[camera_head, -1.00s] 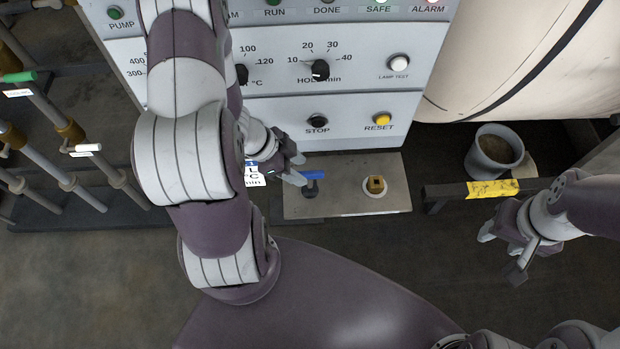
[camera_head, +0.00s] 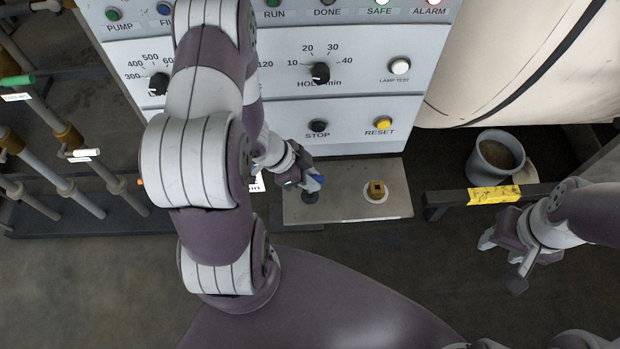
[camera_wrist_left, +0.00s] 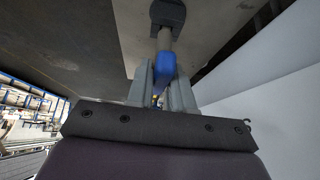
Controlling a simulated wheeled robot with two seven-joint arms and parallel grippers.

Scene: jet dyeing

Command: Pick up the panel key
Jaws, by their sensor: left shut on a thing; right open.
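The panel key has a blue handle (camera_head: 315,183) and, in the left wrist view, a blue grip (camera_wrist_left: 165,68) with a grey shaft running to a dark round base. My left gripper (camera_head: 308,180) is shut on the blue handle, at the left part of the grey shelf (camera_head: 345,208) below the control panel. In the left wrist view the fingers (camera_wrist_left: 163,88) stand on both sides of the blue part. The key's lower end is at the dark round holder (camera_head: 310,196); I cannot tell whether it is clear of it. My right gripper (camera_head: 504,262) is open and empty at the right.
A brass square fitting (camera_head: 376,190) on a white disc is on the shelf's right part. The control panel (camera_head: 345,105) with knobs and buttons rises behind. A grey bucket (camera_head: 496,155) and a yellow-marked rail (camera_head: 494,195) are at the right. Pipes with valves (camera_head: 50,165) stand at the left.

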